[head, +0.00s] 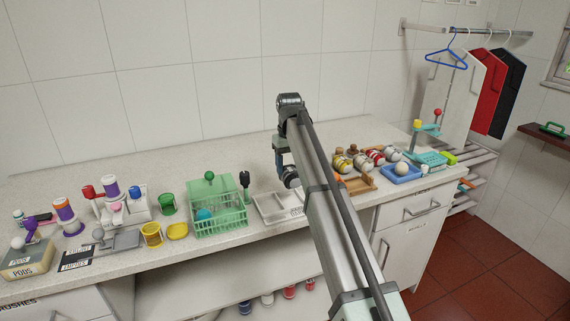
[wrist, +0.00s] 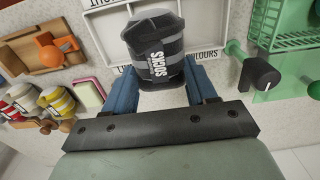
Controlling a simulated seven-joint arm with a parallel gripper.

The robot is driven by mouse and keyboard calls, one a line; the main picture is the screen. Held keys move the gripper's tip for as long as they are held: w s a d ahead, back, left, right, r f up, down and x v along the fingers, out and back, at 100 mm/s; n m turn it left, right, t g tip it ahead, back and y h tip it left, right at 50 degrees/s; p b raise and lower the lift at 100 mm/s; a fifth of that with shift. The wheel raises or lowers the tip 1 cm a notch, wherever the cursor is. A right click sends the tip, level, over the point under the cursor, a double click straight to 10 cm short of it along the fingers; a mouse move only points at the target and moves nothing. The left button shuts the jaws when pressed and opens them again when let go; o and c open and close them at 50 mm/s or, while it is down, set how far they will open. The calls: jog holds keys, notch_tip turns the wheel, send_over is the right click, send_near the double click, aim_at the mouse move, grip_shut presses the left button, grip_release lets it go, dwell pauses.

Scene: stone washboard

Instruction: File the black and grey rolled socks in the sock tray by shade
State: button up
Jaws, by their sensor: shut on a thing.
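My gripper (head: 286,170) is shut on a black and grey banded rolled sock (wrist: 155,45) with a white "SOCKS" label. The two blue fingers stand either side of the roll in the wrist view, which shows my gripper (wrist: 160,88) from behind. The sock is held above the counter near the white sock tray (head: 262,212). The tray (wrist: 92,4) lies beyond the sock in the wrist view, with a label ending in "COLOURS" partly showing. The sock and my arm hide part of the tray.
A green wire basket (head: 220,215) stands left of the tray, with a black-knobbed tool (wrist: 262,74) beside it. To the right are a wooden holder (head: 357,184), several striped rolls (head: 342,163) and a blue tray (head: 402,178). The counter's front edge runs below.

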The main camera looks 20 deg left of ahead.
jog(key=shift+f, duration=2.6)
jog(key=o, duration=1.1)
jog(key=shift+o, duration=0.2)
jog(key=shift+r, duration=0.1)
